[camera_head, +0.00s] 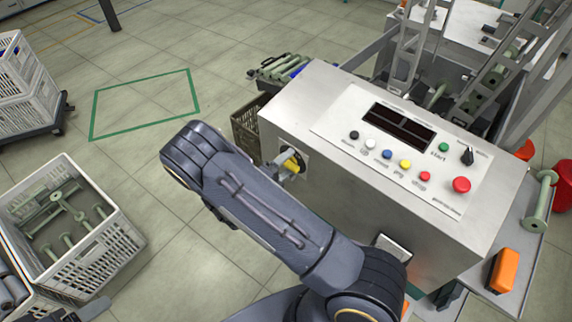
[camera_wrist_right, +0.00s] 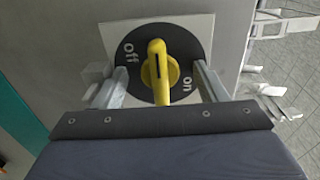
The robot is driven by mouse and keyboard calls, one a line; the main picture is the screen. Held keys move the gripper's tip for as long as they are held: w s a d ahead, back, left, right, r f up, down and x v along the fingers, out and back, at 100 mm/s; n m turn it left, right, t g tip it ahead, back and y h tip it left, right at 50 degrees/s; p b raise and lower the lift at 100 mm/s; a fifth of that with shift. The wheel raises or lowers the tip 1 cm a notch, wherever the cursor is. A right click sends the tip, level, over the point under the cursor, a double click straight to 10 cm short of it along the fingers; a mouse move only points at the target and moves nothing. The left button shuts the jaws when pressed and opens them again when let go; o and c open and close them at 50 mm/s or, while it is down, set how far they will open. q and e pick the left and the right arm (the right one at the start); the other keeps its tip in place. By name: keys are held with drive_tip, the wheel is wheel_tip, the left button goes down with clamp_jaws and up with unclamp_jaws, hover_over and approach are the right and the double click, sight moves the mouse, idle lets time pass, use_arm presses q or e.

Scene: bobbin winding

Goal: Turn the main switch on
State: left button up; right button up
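The main switch (camera_head: 293,162) is on the left side face of the metal control box (camera_head: 330,150). In the right wrist view its yellow handle (camera_wrist_right: 158,72) sits on a black round dial (camera_wrist_right: 130,70) with a white square plate behind. "Off" is printed at the dial's upper left and "on" at its lower right. The handle stands upright in that picture. My right gripper (camera_wrist_right: 158,88) is open, with one finger on each side of the handle and a gap to it on both sides.
The box's top panel has several coloured buttons, a dark display (camera_head: 398,127) and a red stop button (camera_head: 461,185). A white crate (camera_head: 75,275) of green bobbins stands on the floor at left. A brown crate (camera_head: 247,130) stands behind my gripper. Floor inside the green outline is clear.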

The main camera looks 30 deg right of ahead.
drive_tip(key=c, duration=1.1)
drive_tip(key=shift+f+m+b, duration=0.1)
drive_tip(key=shift+m+b, duration=0.65)
drive_tip(key=shift+m, duration=1.15)
drive_tip(key=shift+b, duration=0.3)
drive_tip(key=shift+m+b, duration=0.5)
drive_tip(key=shift+m, duration=0.3)
drive_tip(key=shift+m+b, duration=0.4)
drive_tip(key=shift+m, duration=0.7)
